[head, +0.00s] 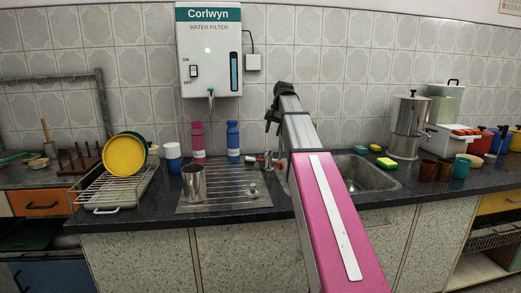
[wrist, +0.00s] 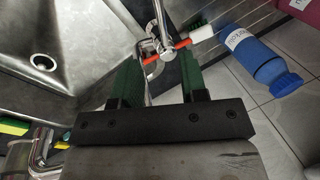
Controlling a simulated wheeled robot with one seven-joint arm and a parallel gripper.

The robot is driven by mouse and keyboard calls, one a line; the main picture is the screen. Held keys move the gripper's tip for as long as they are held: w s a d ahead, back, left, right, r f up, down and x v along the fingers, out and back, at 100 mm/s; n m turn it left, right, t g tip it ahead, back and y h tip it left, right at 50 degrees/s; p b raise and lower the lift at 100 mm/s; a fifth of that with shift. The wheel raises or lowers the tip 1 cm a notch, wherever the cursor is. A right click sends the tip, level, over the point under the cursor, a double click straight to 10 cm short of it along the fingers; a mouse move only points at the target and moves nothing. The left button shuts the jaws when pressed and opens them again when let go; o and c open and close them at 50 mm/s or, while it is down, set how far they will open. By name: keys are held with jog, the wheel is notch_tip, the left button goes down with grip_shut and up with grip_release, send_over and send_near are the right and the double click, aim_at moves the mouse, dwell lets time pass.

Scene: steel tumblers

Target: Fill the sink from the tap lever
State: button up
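The steel sink (head: 362,173) is right of my arm, and its bare basin with the dark drain (wrist: 43,62) shows in the wrist view; I see no water in it. The chrome tap (wrist: 168,48) stands at the basin's edge, with a red bar (wrist: 182,43), apparently its lever, across it. My gripper (wrist: 160,72) is open, its two green fingers on either side of the tap's lower part in the picture. Whether they touch it I cannot tell. In the head view my arm hides part of the sink and most of the tap.
A blue bottle (wrist: 255,55) stands near the tap, beside a pink bottle (head: 198,142). A steel tumbler (head: 194,183) is on the drainboard (head: 225,200). The water filter (head: 209,50) hangs above.

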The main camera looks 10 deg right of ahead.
aim_at(267, 153)
jog(key=x, duration=1)
jog(key=shift+a+f, duration=0.1)
jog(key=shift+f, duration=0.3)
grip_shut()
